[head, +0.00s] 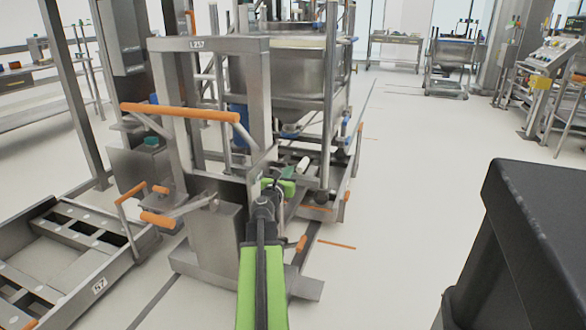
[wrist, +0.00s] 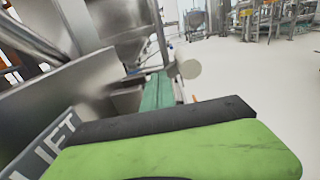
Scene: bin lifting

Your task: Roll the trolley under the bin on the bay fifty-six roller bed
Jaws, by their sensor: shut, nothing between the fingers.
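A steel lift trolley (head: 208,48) stands upright in the middle of the head view, with an L257 plate on its top bar. It has an orange push handle (head: 180,112) and low legs on the floor. Behind it, a steel bin (head: 290,70) hangs within a post frame above a low bed with orange edges (head: 318,211); that bed's number does not show. My gripper (head: 280,186) is shut and empty beside the right side of the trolley's mast. The wrist view shows a green and black part of it (wrist: 190,140) close to a steel panel (wrist: 50,145) lettered LIFT.
An empty roller bed (head: 120,268) at lower left carries a label like 57. A dark box-shaped body (head: 530,240) fills the lower right. Another bin on wheels (head: 450,60) stands far back. Floor right of centre is clear.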

